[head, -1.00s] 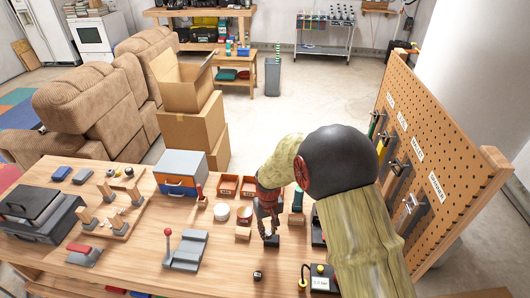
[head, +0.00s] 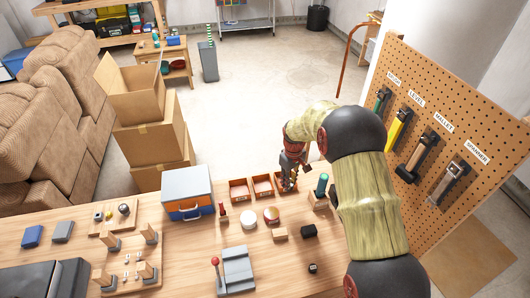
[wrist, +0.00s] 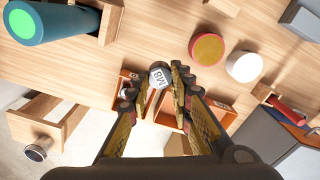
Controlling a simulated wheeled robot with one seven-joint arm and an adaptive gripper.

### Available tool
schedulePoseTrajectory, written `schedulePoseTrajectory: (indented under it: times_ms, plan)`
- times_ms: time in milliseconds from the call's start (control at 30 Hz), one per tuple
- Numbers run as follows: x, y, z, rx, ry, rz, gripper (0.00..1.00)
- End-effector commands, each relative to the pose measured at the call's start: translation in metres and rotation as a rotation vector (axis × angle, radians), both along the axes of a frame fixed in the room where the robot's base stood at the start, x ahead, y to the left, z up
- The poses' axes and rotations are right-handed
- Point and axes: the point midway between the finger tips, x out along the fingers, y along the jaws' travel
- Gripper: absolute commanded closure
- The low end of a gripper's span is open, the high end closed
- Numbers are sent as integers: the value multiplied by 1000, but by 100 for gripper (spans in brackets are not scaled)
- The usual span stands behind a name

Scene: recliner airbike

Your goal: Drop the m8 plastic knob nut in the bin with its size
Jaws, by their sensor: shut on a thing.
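The M8 plastic knob nut (wrist: 160,77) is a pale grey knob with "M8" on its face. In the wrist view it sits between the fingertips of my gripper (wrist: 159,80), which is shut on it. In the head view my gripper (head: 290,182) hangs at the rightmost of three small orange bins, the others being the middle bin (head: 263,195) and the left bin (head: 239,199). The bins also show behind the fingers in the wrist view (wrist: 168,122). The bins' size labels are too small to read. The nut cannot be made out in the head view.
A green cylinder in a wooden holder (head: 318,203) stands just right of the bins. A blue-grey drawer box (head: 187,181) stands left. A pegboard (head: 460,125) rises at right.

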Motion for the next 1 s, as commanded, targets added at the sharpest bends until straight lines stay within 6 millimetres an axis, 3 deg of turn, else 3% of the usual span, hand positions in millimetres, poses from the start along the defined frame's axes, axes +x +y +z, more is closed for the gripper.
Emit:
schedulePoseTrajectory:
  times_ms: [200,433,633,1000]
  plan:
    - [58,44,19,0,2,316,96]
    - [96,82,25,0,2,592,96]
    - [109,98,25,0,2,707,96]
    - [110,100,4,0,4,726,96]
